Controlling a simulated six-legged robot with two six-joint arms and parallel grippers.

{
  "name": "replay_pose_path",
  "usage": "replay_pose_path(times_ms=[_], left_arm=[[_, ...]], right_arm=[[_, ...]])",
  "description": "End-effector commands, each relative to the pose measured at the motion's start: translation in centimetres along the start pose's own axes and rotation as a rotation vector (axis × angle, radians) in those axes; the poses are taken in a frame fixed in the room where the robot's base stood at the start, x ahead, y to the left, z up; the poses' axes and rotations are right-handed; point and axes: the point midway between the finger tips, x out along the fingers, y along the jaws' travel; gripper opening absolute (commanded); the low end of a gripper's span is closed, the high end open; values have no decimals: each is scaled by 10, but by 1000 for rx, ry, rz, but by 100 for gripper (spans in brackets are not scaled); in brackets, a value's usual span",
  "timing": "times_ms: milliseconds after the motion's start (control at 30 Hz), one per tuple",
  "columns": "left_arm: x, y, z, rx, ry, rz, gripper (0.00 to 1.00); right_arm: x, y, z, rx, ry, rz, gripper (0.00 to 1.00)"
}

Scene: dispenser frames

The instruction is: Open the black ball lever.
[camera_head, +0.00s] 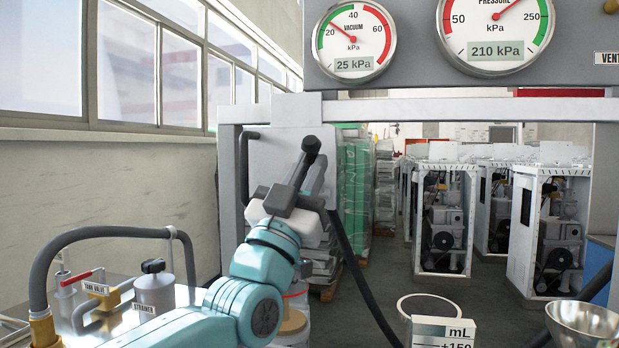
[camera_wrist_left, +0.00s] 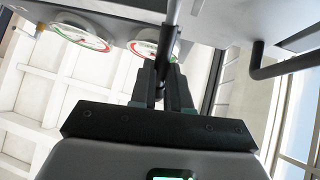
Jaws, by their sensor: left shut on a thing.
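The black ball lever (camera_head: 311,145) shows in the head view just above the fingers of my left gripper (camera_head: 302,180). Its round black knob stands out at the top, and the part lower down is hidden by the gripper. In the left wrist view my left gripper (camera_wrist_left: 165,88) is closed around a thin rod (camera_wrist_left: 172,25), which runs up out of the picture between the dark fingers. The knob cannot be made out there. My right gripper is in neither view.
A vacuum gauge (camera_head: 351,40) and a pressure gauge (camera_head: 495,30) sit on the grey panel above. At lower left are a strainer (camera_head: 154,293), a red-handled tank valve (camera_head: 78,278) and a thick hose (camera_head: 95,235). A metal bowl (camera_head: 584,322) and a mL display (camera_head: 443,332) are at lower right.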

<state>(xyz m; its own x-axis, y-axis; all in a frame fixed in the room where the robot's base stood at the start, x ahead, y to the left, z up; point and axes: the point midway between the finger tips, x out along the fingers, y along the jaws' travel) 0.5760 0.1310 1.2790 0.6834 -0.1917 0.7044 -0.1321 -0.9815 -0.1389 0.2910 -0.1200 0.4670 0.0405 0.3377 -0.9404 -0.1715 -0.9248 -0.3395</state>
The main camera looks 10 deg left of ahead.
Motion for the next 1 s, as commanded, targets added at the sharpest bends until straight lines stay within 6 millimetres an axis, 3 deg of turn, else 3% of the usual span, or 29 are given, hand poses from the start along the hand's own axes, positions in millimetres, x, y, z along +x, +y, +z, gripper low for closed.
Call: replay_pose_path(times_ms=[233, 267, 300, 333, 700, 867, 1000], left_arm=[[-1, 2, 3, 1, -4, 4, 0], [-1, 2, 3, 1, -5, 4, 26], [-1, 2, 3, 1, -5, 4, 39], [-1, 2, 3, 1, -4, 4, 42], [-9, 1, 2, 0, -3, 2, 42], [-40, 1, 4, 0, -4, 2, 42], [-78, 1, 4, 2, -5, 2, 42]], right_arm=[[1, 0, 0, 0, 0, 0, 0], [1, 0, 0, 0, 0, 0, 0], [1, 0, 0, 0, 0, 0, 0], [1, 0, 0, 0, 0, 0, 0], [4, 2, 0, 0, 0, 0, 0], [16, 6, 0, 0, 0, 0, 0], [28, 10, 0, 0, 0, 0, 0]])
